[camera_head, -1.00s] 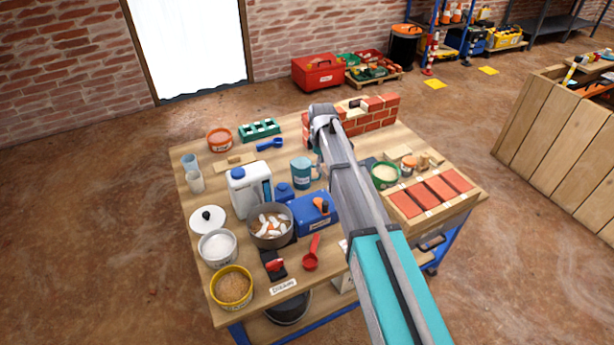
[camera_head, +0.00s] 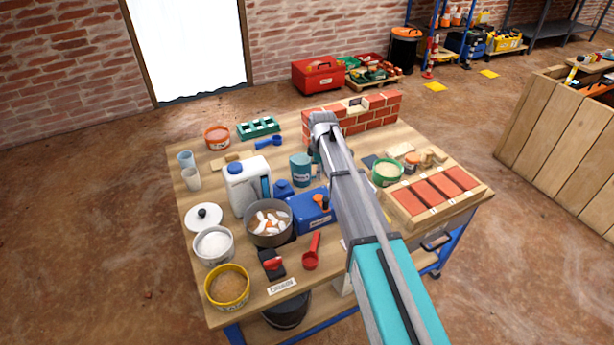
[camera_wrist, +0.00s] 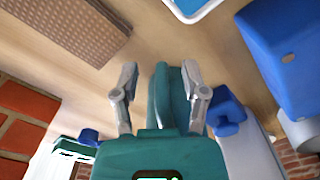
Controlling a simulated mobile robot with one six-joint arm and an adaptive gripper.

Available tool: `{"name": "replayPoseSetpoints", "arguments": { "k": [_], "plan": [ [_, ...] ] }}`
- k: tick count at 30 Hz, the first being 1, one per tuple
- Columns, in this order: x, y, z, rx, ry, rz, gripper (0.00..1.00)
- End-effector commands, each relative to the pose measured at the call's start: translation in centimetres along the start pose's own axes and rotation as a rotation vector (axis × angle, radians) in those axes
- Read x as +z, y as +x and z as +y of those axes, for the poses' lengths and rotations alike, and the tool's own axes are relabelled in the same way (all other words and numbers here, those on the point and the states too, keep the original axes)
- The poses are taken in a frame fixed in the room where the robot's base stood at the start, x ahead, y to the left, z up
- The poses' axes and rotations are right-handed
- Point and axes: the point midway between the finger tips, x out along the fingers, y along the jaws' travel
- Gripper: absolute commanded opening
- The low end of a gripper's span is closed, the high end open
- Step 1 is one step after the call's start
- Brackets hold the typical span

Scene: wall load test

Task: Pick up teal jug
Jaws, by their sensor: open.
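The teal jug (camera_head: 299,170) stands upright on the wooden workbench (camera_head: 290,137), near its middle. Pale lettering shows on its side. My gripper (camera_wrist: 160,70) is open, with its two grey fingers apart. In the wrist view, a teal upright part of the jug (camera_wrist: 172,98) shows between the fingers. Whether either finger touches it cannot be told. In the head view my arm comes in from the lower right and its end is just right of the jug, where the fingers are largely hidden.
A blue box (camera_head: 311,211) and a white-and-blue canister (camera_head: 246,186) stand close to the jug. A pot (camera_head: 268,236) is in front. A small brick wall (camera_head: 365,118) rises behind my arm, and a brick tray (camera_head: 408,207) lies to the right.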

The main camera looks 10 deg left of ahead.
Motion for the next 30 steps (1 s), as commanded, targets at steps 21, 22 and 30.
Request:
{"name": "replayPoseSetpoints", "arguments": {
  "k": [21, 22, 30],
  "plan": [
    [-0.05, 0.15, -0.02, 0.000, 0.000, 0.000, 0.44],
    [-0.05, 0.15, -0.02, 0.000, 0.000, 0.000, 0.38],
    [-0.06, 0.15, -0.03, 0.000, -0.001, 0.000, 0.00]
  ]
}}
